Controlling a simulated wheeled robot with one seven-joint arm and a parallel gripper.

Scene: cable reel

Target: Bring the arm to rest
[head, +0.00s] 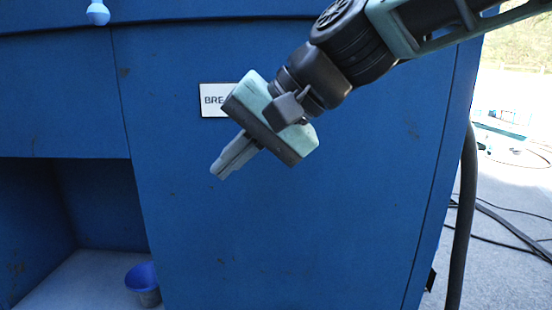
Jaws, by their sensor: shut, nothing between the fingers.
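My gripper (219,172) is at the middle of the head view. Its fingers are shut together, empty, and point down and to the left. My arm comes in from the upper right and holds the gripper in front of a blue panel (290,230). I cannot tell how far the fingertips are from the panel. The gripper body covers part of a white label (213,100), on which the letters "BRE" show.
A blue bucket (143,284) stands in a recess at the lower left. A light blue round knob (97,13) is at the top left. A thick dark cable (466,215) hangs along the panel's right edge. Thinner cables lie on the grey ground at the right.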

